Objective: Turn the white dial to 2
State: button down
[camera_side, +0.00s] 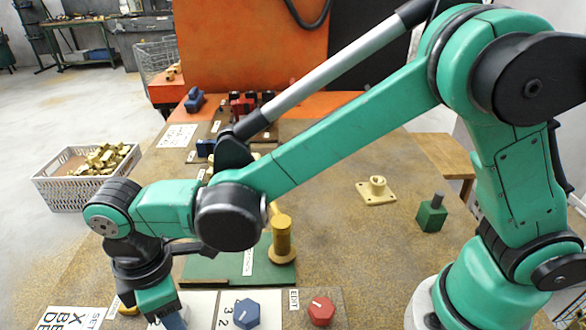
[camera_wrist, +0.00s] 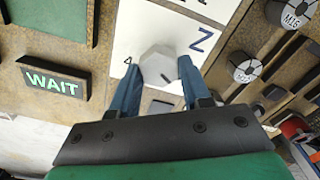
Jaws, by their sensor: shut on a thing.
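The white dial (camera_wrist: 158,62) is a six-sided knob on a white plate (camera_wrist: 135,28) in the wrist view. My gripper (camera_wrist: 158,78) has its two blue fingers on either side of the dial, shut on it. A short dark mark shows at the dial's near edge. Beside the dial, a blue character like a Z or 2 is at upper right and a small dark 4 is at left. In the side view my gripper (camera_side: 172,322) reaches down at the bottom left, and the white dial cannot be made out there.
A blue dial (camera_side: 246,313) and a red dial (camera_side: 321,311) stand to the right of my gripper. Behind them a brass cylinder (camera_side: 281,238) stands on a round base. A green WAIT sign (camera_wrist: 53,84) lies left in the wrist view, and round M16-marked parts (camera_wrist: 291,14) lie right.

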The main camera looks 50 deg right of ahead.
jog(key=shift+m, duration=0.3)
jog(key=m, duration=1.1)
jog(key=shift+d, duration=0.1)
dwell(0.4)
jog(key=shift+c, duration=2)
grip_release()
jog(key=shift+r, duration=2.85)
jog(key=shift+w, duration=0.1)
